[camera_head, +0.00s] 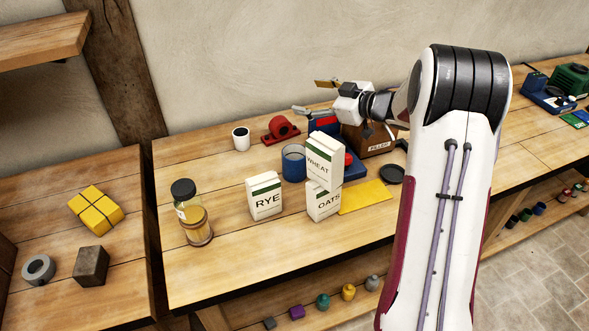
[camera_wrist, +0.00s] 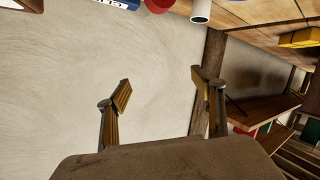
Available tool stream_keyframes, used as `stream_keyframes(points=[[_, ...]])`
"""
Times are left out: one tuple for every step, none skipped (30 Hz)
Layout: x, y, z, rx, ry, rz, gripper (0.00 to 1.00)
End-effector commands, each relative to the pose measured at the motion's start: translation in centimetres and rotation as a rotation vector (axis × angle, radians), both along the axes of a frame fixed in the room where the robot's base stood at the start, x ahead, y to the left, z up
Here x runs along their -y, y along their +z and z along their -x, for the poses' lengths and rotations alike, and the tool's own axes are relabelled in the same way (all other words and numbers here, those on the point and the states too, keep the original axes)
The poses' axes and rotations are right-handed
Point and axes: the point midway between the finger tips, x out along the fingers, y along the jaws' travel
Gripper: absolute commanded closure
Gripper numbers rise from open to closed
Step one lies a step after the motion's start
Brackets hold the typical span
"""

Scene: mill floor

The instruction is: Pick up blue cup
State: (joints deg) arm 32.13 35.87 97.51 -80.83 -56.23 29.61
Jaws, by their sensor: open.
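The blue cup (camera_head: 293,163) stands upright on the wooden table in the head view, just left of the WHEAT box, which partly overlaps its right side. My gripper (camera_head: 312,97) is above the back of the table near the wall, behind and above the cup and apart from it. In the wrist view my gripper (camera_wrist: 160,88) has its two fingers spread wide, with only the pale wall between and beyond them. It is open and empty. I cannot clearly make out the blue cup in the wrist view.
The WHEAT box (camera_head: 325,158) sits on the OATS box (camera_head: 322,203), close to the cup. A RYE box (camera_head: 264,196), white cup (camera_head: 241,139), red object (camera_head: 280,130) and jar (camera_head: 193,213) stand around. A yellow sheet (camera_head: 366,197) lies right.

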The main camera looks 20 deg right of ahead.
Motion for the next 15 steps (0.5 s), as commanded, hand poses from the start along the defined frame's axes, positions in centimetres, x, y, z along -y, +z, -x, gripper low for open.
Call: stream_keyframes(points=[[0.2,-1.3,0.3,-0.009,0.028,-0.017,0.33],[0.2,-1.9,0.5,-0.015,0.048,-0.027,0.33],[0.1,-2.7,0.8,-0.020,0.073,-0.042,0.33],[0.1,-3.3,1.0,-0.026,0.094,-0.054,0.33],[0.1,-3.9,1.3,-0.030,0.113,-0.066,0.33],[0.1,-4.7,1.7,-0.037,0.138,-0.081,0.33],[0.0,-5.3,2.0,-0.045,0.157,-0.093,0.33],[0.0,-5.9,2.4,-0.050,0.176,-0.106,0.33],[0.0,-6.6,2.8,-0.057,0.200,-0.122,0.33],[0.0,-7.1,3.2,-0.063,0.218,-0.133,0.33],[-0.1,-7.7,3.6,-0.070,0.235,-0.146,0.33],[-0.1,-8.4,4.1,-0.078,0.258,-0.163,0.33],[-0.1,-8.9,4.5,-0.084,0.274,-0.176,0.33],[-0.1,-9.4,4.9,-0.090,0.291,-0.187,0.33],[-0.1,-10.0,5.4,-0.098,0.311,-0.203,0.33]])
